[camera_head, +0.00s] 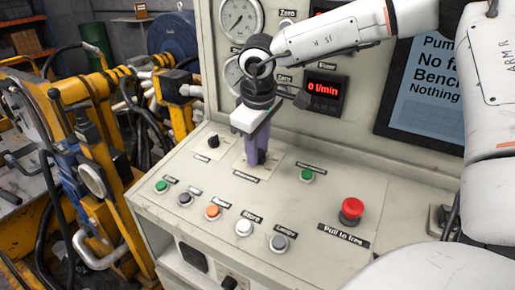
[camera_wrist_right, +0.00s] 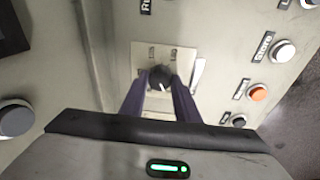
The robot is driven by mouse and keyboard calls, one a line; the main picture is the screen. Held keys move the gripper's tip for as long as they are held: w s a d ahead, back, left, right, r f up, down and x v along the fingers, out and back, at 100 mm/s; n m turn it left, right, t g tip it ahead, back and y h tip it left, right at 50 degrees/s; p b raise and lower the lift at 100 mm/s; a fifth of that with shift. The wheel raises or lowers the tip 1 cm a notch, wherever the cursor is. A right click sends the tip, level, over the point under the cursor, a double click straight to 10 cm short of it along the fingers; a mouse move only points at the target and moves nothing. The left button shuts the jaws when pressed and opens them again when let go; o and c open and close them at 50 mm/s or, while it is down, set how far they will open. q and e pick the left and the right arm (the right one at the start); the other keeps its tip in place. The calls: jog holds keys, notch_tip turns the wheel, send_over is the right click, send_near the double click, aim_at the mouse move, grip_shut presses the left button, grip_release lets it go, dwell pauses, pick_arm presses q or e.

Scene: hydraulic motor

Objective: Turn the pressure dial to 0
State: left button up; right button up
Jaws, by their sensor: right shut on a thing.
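The pressure dial (camera_wrist_right: 159,77) is a round black knob with a white pointer mark, on a pale plate of the sloped console panel. In the right wrist view the mark points down and slightly right. My right gripper (camera_head: 257,158) reaches down to this plate with purple fingers. In the wrist view its fingers (camera_wrist_right: 160,92) stand on either side of the knob, shut on it. My left gripper is not in view.
Left of the gripper is another small black knob (camera_head: 213,141). Several coloured buttons line the front, including a green one (camera_head: 161,187). A red stop button (camera_head: 351,210) stands to the right. Behind are gauges (camera_head: 240,17) and a red "0 l/min" display (camera_head: 324,90).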

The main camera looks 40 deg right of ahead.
jog(key=o, duration=1)
jog(key=shift+o, duration=0.2)
jog(key=v, duration=1)
jog(key=shift+r+b, duration=0.15)
jog(key=shift+b, duration=0.15)
jog(key=shift+s, duration=0.1)
